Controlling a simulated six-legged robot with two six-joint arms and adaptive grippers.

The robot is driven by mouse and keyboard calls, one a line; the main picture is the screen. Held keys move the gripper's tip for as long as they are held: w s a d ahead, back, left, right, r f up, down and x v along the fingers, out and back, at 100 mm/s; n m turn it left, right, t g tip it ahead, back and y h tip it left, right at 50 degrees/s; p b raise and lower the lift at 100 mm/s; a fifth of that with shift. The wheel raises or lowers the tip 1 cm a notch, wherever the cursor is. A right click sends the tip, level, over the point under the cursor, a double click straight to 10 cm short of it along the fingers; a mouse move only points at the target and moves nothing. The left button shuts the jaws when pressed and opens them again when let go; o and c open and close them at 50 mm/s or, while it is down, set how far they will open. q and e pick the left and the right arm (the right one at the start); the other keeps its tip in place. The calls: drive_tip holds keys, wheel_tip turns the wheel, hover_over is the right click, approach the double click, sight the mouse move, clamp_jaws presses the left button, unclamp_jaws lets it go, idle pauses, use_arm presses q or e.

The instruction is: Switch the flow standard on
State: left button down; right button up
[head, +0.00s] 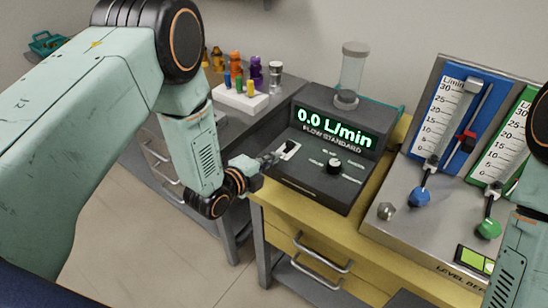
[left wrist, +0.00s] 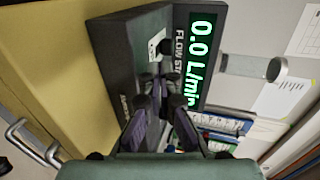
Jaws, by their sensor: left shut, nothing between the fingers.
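The flow standard (head: 318,165) is a dark box on the yellow bench. Its lit green display (head: 333,128) reads 0.0 L/min; the display (left wrist: 200,60) also shows in the left wrist view. A toggle switch on a white plate (head: 289,149) sits at the left of its sloped front. The plate (left wrist: 155,42) lies just beyond my fingertips in the left wrist view. My left gripper (head: 270,159) is shut and empty, close beside the switch; contact cannot be told. A dark shape at the bottom edge seems to be part of my right gripper (head: 408,299).
A round knob (head: 334,166) is right of the switch. A metal panel with blue (head: 420,196) and green (head: 488,229) valve handles stands at right. A white rack with colourful bottles (head: 240,97) is on the grey bench.

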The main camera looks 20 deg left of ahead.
use_arm(q)
drive_tip(key=v, duration=0.5)
drive_tip(key=shift+w+a, duration=0.1)
drive_tip(key=shift+a, duration=0.1)
drive_tip(key=v, duration=0.2)
drive_tip(key=shift+s, duration=0.3)
